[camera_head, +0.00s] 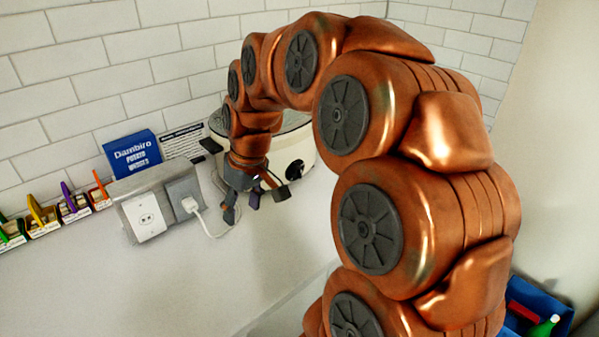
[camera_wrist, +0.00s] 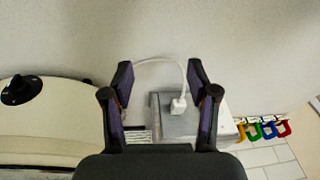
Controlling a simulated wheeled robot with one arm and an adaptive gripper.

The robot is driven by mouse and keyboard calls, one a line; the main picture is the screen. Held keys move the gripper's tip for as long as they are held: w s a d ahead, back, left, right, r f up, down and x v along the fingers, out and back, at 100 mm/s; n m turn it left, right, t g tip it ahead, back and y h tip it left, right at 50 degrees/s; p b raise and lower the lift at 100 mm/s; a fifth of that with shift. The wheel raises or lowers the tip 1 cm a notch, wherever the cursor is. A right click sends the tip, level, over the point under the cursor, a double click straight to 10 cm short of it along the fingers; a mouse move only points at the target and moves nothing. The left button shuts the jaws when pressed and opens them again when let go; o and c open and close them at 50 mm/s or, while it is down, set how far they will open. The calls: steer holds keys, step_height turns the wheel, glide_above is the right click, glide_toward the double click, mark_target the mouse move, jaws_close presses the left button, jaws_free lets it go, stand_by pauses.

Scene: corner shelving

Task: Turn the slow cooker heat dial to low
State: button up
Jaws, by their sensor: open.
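The slow cooker (camera_head: 303,152) has a cream body and stands against the tiled wall, partly hidden behind my arm. Its black heat dial (camera_head: 295,170) faces outward, just right of my gripper in the head view. In the wrist view the cooker (camera_wrist: 55,125) fills the left side, and the dial (camera_wrist: 20,90) is near the left edge. The dial's markings are too small to read. My gripper (camera_head: 255,199) is open and empty in front of the cooker's left side. In the wrist view its fingers (camera_wrist: 164,82) are spread and apart from the dial.
A grey outlet box (camera_head: 118,188) with a white plug (camera_head: 190,205) and cord sits left of my gripper. A blue Dambiro box (camera_head: 132,153) stands behind it. Several small boxes with coloured clips (camera_head: 75,205) line the left. A blue crate (camera_head: 553,300) is at lower right.

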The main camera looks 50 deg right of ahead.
steer(key=w+d+t, duration=0.1)
steer(key=w+d, duration=0.2)
steer(key=d, duration=0.7)
steer(key=m+t+h, duration=0.2)
glide_toward(301, 170)
steer(key=x, duration=0.2)
steer(key=shift+g+y, duration=0.3)
steer(key=shift+d+p+x, duration=0.2)
steer(key=shift+p+x, duration=0.4)
steer(key=shift+x, duration=3.3)
steer(key=shift+w, duration=0.2)
jaws_close()
